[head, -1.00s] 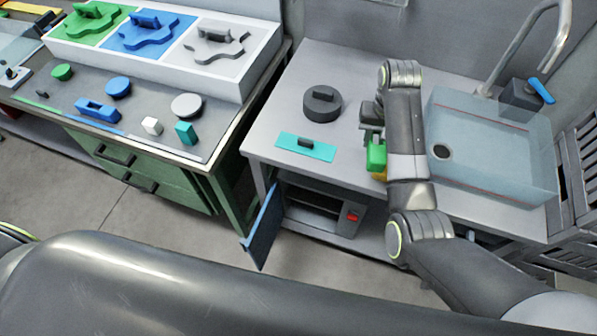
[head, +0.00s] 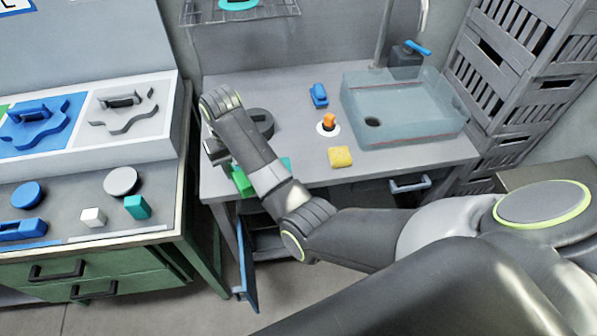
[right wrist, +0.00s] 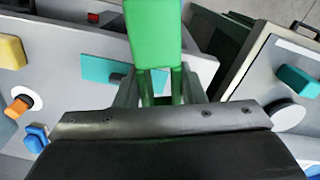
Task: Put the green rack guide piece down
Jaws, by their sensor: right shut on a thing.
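The green rack guide piece (head: 243,181) is held in my right gripper (head: 230,166), over the front left edge of the sink table (head: 350,184). My forearm partly hides it in the head view. In the right wrist view the green piece (right wrist: 152,32) stands out ahead of the shut fingers, with a thin green part between them. A teal plate lies on the table beside it (right wrist: 100,70), mostly hidden by my arm in the head view. My left gripper is in neither current view.
A dark round reel (head: 260,122) stands behind my forearm. A blue item (head: 319,95), an orange-topped piece (head: 328,123), a yellow sponge (head: 340,157) and a clear sink (head: 405,110) are to the right. At left, a green-drawer bench (head: 90,250) holds several pieces. A blue door (head: 246,270) hangs open below.

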